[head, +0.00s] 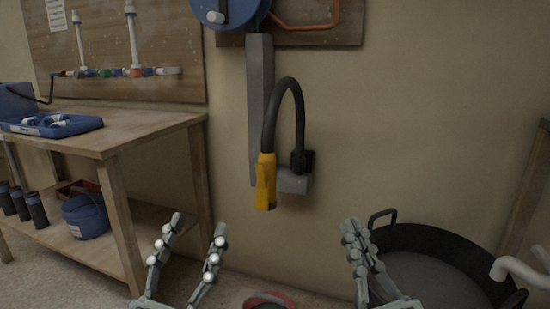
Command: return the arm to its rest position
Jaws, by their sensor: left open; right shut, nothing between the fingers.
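My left gripper (197,222) is at the bottom of the head view, left of centre, with its two fingers spread apart and nothing between them. My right gripper (352,226) is at the bottom, right of centre, with its fingers together and empty. Both point up in the picture, apart from each other and below the yellow nozzle (265,183) on its black hose (290,95). The nozzle hangs in front of a grey wall post (258,80). Most of both arms is outside the view.
A wooden workbench (150,127) stands at the left with a blue tray (85,128) on top and a blue bucket (86,217) on its lower shelf. A black tub (440,240) is at the lower right, close to my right gripper. A red-rimmed object (270,299) shows at the bottom edge.

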